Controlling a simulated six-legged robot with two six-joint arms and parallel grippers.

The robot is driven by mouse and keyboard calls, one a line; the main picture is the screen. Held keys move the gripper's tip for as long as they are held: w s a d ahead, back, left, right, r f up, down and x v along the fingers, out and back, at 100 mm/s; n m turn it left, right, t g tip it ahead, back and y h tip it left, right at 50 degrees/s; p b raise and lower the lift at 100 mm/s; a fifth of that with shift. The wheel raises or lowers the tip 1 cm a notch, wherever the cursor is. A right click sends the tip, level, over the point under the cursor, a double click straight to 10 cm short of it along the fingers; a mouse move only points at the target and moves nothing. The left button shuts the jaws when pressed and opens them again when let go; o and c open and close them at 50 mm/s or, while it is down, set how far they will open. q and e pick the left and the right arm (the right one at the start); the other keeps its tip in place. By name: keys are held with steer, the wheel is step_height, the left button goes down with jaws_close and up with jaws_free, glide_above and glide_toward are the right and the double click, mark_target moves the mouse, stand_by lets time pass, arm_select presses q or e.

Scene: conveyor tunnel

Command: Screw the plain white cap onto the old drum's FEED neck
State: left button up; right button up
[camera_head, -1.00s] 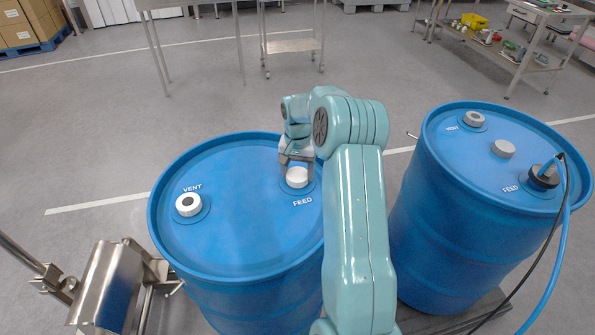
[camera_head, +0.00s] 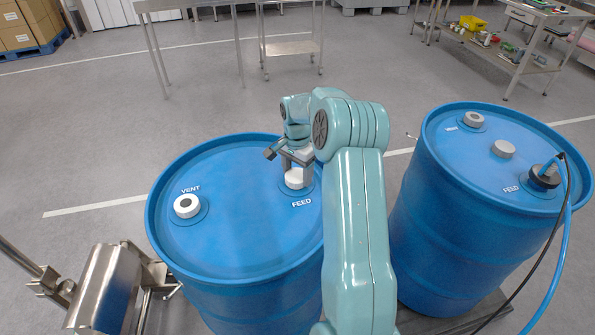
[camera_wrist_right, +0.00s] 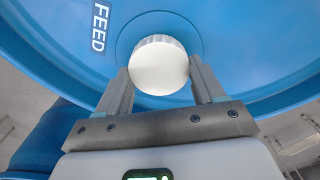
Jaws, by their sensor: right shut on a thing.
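The plain white cap (camera_head: 295,179) sits upright at the FEED neck of the left blue drum (camera_head: 230,232), beside the printed word FEED. My right gripper (camera_head: 296,160) comes down from above and is shut on this cap. In the right wrist view the cap (camera_wrist_right: 159,66) is between the two fingers of my gripper (camera_wrist_right: 161,82), inside the round ring on the drum top. The neck is hidden under the cap, so I cannot tell how far down it sits. My left gripper is not in view.
The left drum's VENT has a white cap with a dark centre (camera_head: 187,206). The right blue drum (camera_head: 440,220) carries a black fitting with a hose (camera_head: 543,176) at FEED, and a pale cap (camera_head: 503,149) on top. A steel roller device (camera_head: 105,285) stands lower left.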

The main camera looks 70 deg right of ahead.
steer(key=m, duration=0.2)
steer(key=shift+w+a+f+m+b, duration=0.1)
steer(key=shift+m+b, duration=0.2)
steer(key=shift+m, duration=1.2)
steer(key=shift+m, duration=0.8)
steer(key=m+b, duration=0.1)
steer(key=m, duration=0.2)
steer(key=shift+a+m, duration=0.1)
steer(key=shift+m, duration=0.2)
